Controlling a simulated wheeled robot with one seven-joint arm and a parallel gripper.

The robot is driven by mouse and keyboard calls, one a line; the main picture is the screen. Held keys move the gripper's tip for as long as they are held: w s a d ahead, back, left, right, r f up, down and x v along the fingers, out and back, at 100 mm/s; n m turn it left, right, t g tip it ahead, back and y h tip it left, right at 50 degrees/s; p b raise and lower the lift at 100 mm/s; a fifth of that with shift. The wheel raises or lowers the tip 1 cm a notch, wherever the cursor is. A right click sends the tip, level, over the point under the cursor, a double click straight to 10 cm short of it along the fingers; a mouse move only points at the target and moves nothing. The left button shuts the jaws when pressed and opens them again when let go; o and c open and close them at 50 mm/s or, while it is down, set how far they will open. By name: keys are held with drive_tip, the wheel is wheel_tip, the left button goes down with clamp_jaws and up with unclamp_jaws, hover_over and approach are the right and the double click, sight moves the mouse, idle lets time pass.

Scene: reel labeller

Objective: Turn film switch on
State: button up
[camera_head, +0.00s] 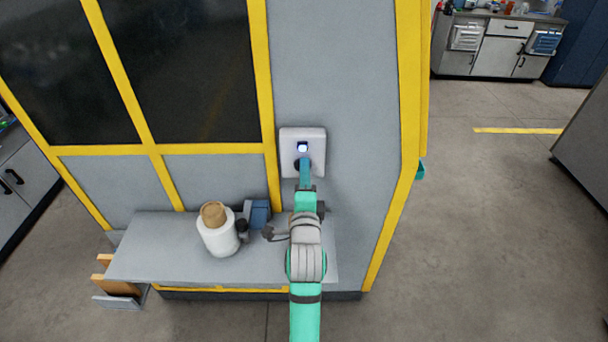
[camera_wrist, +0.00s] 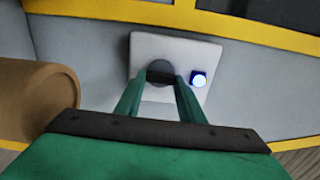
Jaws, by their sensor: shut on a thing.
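The film switch is a dark round knob (camera_wrist: 160,72) on a pale square plate (camera_head: 316,140) fixed to the grey machine wall. A small blue-white lit indicator (camera_head: 302,147) sits above the knob in the head view; the indicator also shows beside the knob in the wrist view (camera_wrist: 199,78). My gripper (camera_wrist: 161,84) reaches the plate with its two green fingers on either side of the knob, shut on it. In the head view my arm and fingers cover most of the knob, so its exact turn angle is hard to tell.
A grey shelf (camera_head: 160,262) juts out below the plate, bearing a white roll with a brown core (camera_head: 218,235) and a blue-grey device (camera_head: 257,213). Yellow frame bars (camera_head: 405,100) edge the machine. Open floor (camera_head: 480,220) lies to the right.

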drive_tip(key=o, duration=1)
drive_tip(key=shift+o, duration=0.2)
drive_tip(key=s, duration=1)
drive_tip(key=shift+s, duration=0.4)
